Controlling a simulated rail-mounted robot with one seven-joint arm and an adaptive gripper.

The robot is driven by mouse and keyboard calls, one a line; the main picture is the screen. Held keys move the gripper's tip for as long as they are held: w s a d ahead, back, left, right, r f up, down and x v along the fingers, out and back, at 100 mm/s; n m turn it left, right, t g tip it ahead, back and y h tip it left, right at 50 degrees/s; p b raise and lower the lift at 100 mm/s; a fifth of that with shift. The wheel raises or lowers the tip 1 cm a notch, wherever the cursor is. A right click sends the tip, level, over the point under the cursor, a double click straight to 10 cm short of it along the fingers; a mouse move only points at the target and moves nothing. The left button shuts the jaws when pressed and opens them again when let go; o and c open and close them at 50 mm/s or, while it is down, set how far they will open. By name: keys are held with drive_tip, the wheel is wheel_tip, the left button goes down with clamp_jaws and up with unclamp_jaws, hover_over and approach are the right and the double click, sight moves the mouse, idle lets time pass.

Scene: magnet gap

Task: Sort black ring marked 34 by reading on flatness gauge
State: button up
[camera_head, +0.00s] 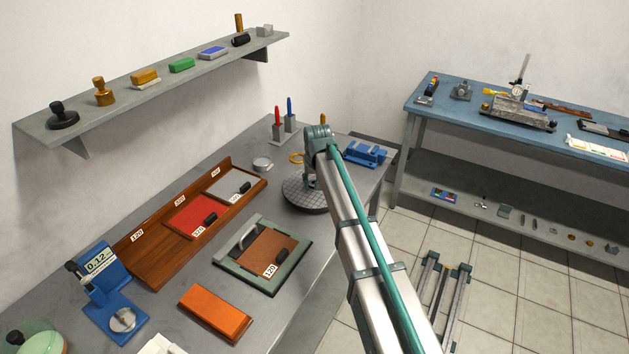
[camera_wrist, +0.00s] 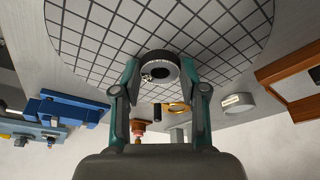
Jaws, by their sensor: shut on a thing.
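My gripper (camera_wrist: 160,72) is shut on a black ring (camera_wrist: 160,55), with one finger on each side, in the wrist view. A small pale mark shows on the ring but I cannot read it. The ring is over the round grey plate with a square grid (camera_head: 304,196), which also fills the top of the wrist view (camera_wrist: 100,35). I cannot tell whether ring and plate touch. In the head view my arm hides most of the ring. A blue gauge with a display reading about 0.12 (camera_head: 100,262) stands at the left of the grey bench.
A wooden tray (camera_head: 150,262) has numbered sections with red and pale sheets. A green-framed board marked 120 (camera_head: 290,250) and an orange block (camera_head: 214,312) lie in front. A blue vise (camera_head: 366,154) stands behind the plate. A dial indicator (camera_head: 518,90) stands on the blue bench.

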drive_tip(key=shift+f, duration=0.1)
drive_tip(key=o, duration=1.4)
drive_tip(key=shift+c, duration=0.2)
drive_tip(key=shift+c, duration=0.2)
drive_tip(key=c, duration=0.5)
drive_tip(key=shift+r+p, duration=1.1)
drive_tip(key=shift+r, duration=1.25)
